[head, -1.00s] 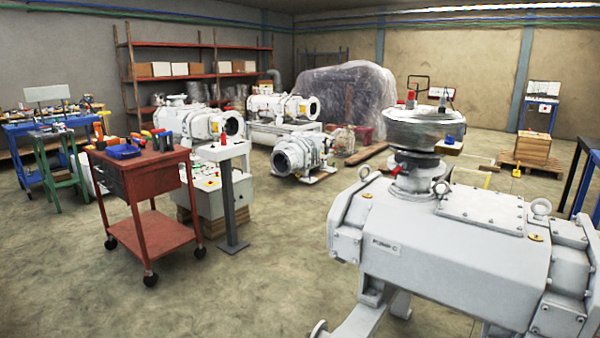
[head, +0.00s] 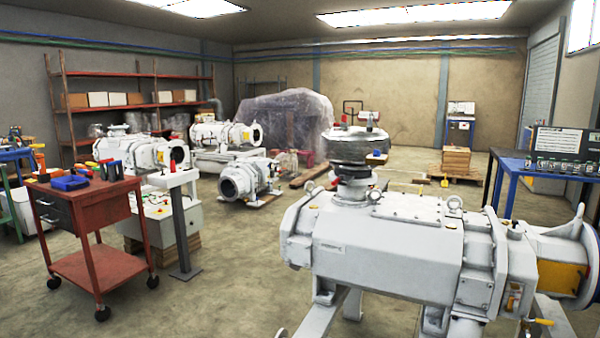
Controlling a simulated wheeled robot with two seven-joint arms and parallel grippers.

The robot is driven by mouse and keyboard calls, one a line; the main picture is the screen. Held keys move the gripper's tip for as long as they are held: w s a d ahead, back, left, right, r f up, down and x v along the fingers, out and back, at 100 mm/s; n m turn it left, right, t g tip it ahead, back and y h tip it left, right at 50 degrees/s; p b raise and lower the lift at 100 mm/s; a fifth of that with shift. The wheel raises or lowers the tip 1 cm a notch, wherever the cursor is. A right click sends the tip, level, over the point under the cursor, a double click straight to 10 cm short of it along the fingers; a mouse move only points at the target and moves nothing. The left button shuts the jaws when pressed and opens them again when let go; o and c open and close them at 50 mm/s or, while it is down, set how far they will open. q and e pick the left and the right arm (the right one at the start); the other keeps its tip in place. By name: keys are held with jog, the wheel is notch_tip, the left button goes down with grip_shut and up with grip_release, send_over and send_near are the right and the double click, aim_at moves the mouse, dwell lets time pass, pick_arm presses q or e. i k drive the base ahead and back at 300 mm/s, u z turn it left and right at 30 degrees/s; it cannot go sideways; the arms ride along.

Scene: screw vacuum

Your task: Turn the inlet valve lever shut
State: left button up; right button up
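A large grey-white screw vacuum pump (head: 385,248) stands at the right front. A round metal housing (head: 345,147) sits on its inlet neck (head: 354,184) at the top. A small red part, possibly the inlet valve lever, shows at the left of the neck (head: 334,179); it is too small to tell its angle. A yellow lever (head: 543,321) sticks out low at the pump's right end, near the bottom edge. I cannot tell which of these is the inlet valve lever. Neither of my grippers is in view.
A red tool cart (head: 85,215) and a grey control post (head: 181,225) stand at the left. A blue bench (head: 535,180) with a panel stands behind the pump's right end. Open concrete floor (head: 215,300) lies between the cart and the pump.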

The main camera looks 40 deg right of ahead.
aim_at(341, 178)
jog(key=z, duration=0.05)
jog(key=i, duration=1.9)
jog(key=z, duration=0.65)
